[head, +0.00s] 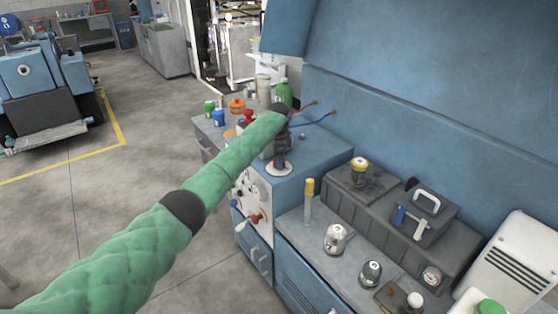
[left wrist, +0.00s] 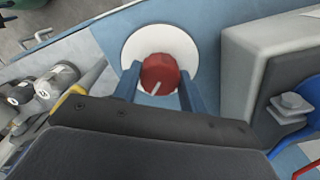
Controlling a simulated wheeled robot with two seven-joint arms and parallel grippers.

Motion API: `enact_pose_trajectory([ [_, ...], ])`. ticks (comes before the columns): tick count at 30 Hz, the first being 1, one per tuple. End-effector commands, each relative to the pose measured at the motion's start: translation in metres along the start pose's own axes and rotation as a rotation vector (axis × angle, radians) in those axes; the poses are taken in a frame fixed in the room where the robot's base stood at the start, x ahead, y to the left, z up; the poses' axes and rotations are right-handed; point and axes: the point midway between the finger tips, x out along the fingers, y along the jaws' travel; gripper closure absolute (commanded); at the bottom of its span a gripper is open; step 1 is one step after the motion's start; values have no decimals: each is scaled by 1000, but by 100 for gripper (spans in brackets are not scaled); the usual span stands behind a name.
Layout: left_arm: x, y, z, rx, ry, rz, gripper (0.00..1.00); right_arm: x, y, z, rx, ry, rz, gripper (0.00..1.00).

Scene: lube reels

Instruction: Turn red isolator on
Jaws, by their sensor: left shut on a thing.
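The red isolator is a round red knob (left wrist: 160,72) with a white line, on a white disc (left wrist: 150,42) in the left wrist view. The line points down and slightly left there. In the head view the white disc (head: 279,171) lies on top of the blue cabinet, with the knob mostly hidden by my gripper. My left gripper (head: 282,156) points down onto it. In the left wrist view its two blue fingers (left wrist: 160,86) stand on either side of the knob, shut on it. My right gripper is not in view.
Red and blue cables (head: 318,118) and a green bottle (head: 283,93) stand behind the gripper. A grey box (left wrist: 265,60) is close to the right in the wrist view. Reels, a yellow-topped post (head: 309,188) and a grey tank (head: 380,205) fill the right bench.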

Motion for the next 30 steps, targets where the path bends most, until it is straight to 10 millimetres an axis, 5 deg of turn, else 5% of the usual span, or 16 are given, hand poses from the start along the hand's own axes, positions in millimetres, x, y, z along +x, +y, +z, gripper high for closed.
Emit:
enact_pose_trajectory([
  [12,0,0,0,7,0,-1,80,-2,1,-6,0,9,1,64],
  [13,0,0,0,7,0,-1,54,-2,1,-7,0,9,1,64],
  [16,0,0,0,7,0,-1,36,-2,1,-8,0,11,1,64],
  [30,-13,-1,0,7,1,-2,36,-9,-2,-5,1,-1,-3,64],
])
